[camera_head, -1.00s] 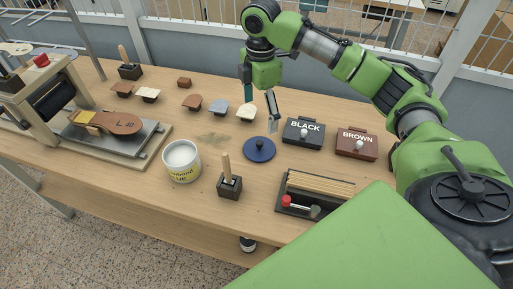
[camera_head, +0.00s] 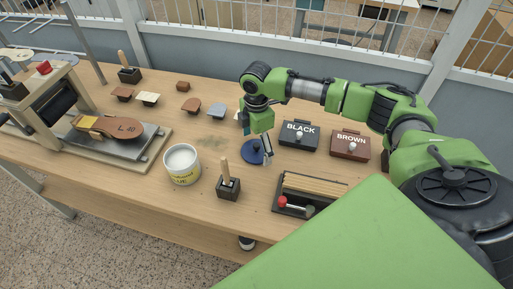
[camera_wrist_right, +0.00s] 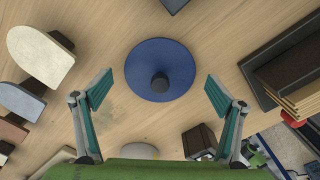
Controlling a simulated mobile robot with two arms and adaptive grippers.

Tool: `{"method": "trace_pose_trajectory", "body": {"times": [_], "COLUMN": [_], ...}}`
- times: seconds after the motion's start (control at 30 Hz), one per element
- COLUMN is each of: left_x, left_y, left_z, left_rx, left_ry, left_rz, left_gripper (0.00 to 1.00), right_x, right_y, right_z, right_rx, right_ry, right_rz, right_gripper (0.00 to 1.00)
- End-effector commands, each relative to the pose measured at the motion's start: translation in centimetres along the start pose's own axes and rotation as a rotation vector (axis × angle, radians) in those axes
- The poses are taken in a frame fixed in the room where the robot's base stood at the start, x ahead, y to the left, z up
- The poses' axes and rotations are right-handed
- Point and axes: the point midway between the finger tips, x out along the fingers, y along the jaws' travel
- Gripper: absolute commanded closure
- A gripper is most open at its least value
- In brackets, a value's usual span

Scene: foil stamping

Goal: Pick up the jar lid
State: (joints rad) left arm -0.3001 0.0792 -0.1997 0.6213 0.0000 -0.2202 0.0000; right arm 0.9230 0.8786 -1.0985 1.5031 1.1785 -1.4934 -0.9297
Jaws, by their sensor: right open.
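The jar lid (camera_head: 250,154) is a round blue disc with a dark knob in its middle, lying flat on the wooden table. It is partly hidden by my right gripper (camera_head: 256,141) in the head view. In the right wrist view the whole lid (camera_wrist_right: 145,52) shows, its knob facing the camera. My right gripper (camera_wrist_right: 158,95) is open and empty, its teal fingertips spread to either side of the lid's near part, above it. The white glue jar (camera_head: 182,166) with a yellow label stands open to the left. My left gripper is not in view.
The black box (camera_head: 299,137) and brown box (camera_head: 350,145) stand right of the lid. A brush in a dark holder (camera_head: 228,187) stands in front. A tray with wooden strips (camera_head: 308,188) is at front right. Several leather samples (camera_head: 191,105) lie behind.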

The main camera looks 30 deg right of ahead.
Motion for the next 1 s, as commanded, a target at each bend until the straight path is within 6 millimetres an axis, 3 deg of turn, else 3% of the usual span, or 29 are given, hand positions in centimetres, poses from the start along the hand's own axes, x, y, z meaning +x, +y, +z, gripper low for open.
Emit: {"method": "trace_pose_trajectory", "body": {"times": [0.17,0.5,1.0], "left_x": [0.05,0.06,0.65], "left_y": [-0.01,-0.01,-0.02], "left_z": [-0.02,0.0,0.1], "left_rx": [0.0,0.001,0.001], "left_ry": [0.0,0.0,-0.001], "left_rz": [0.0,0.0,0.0], "left_gripper": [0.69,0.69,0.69], "right_x": [0.03,0.07,-0.52], "right_y": [0.0,-0.04,-0.01], "right_z": [-0.01,0.01,0.02], "right_rx": [0.0,0.0,-0.001], "right_ry": [0.0,-0.001,-0.001], "right_rz": [0.0,-0.001,-0.001], "right_gripper": [0.15,1.0,1.0]}}
